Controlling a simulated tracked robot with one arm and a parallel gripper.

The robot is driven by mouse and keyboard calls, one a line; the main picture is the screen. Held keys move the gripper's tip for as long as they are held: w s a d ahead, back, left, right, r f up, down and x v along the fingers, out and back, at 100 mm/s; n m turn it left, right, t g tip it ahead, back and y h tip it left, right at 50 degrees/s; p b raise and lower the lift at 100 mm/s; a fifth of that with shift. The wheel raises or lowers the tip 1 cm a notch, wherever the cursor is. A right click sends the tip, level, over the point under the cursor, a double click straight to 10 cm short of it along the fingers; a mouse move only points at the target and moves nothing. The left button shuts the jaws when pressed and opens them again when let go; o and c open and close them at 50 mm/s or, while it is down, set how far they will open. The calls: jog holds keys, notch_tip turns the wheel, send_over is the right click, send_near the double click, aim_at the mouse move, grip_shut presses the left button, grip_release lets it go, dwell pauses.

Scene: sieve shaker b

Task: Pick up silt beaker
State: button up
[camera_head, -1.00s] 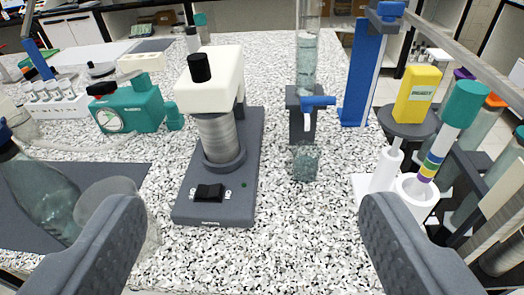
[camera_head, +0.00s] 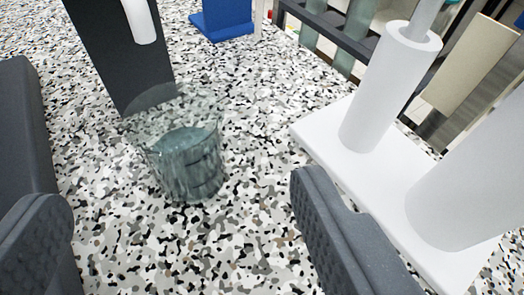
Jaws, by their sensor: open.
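The silt beaker (camera_head: 185,165) is a clear glass beaker with greyish-green contents. It stands upright on the speckled bench, left of the middle of the picture. My gripper (camera_head: 180,215) is open, with one dark grey finger at the lower left and the other at the lower middle right. The beaker is ahead of the fingertips, roughly between their lines, and appears apart from both. Nothing is between the fingers.
A dark upright block (camera_head: 120,50) with a white spout (camera_head: 140,18) stands just behind the beaker. A white stand (camera_head: 350,150) with white cylinders is close on the right. A blue base (camera_head: 222,22) is farther back.

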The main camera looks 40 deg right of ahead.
send_near(178, 101)
jog(key=shift+w+d+f+b, duration=0.45)
jog(key=shift+w+d+f, duration=0.5)
jog(key=shift+w, duration=0.25)
jog(key=shift+w+d+f, duration=0.15)
jog(key=shift+w+d, duration=0.1)
jog(key=shift+w, duration=0.45)
jog(key=shift+a+b+x, duration=0.15)
jog(key=shift+x, duration=1.05)
jog(key=shift+a+b+x, duration=0.15)
jog(key=shift+x, duration=1)
jog(key=shift+w, duration=0.1)
jog(key=c, duration=1.1)
